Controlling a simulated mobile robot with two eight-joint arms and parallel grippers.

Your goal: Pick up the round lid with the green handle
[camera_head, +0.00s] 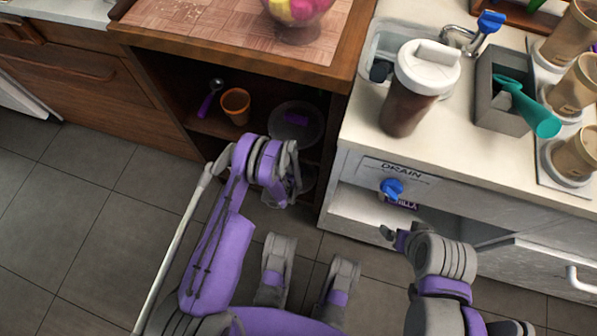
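I cannot make out a round lid with a green handle. A round, dark, glassy lid with a purple handle (278,117) lies on the shelf of the open wooden cabinet. My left gripper (290,190) is in front of the cabinet opening, below and in front of that lid. Its fingers are partly hidden by its own wrist. My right gripper (391,236) is in front of the white counter, below the blue drain knob (391,187). Its fingers are small and seen edge-on. I see nothing held in either gripper.
The cabinet shelf also holds an orange cup (236,105) and a purple-handled scoop (207,103). A glass bowl (299,20) stands on the wooden top (200,35). On the white counter are a lidded brown container (408,108), a grey box (497,112) with a teal scoop (539,119), and several tan cups.

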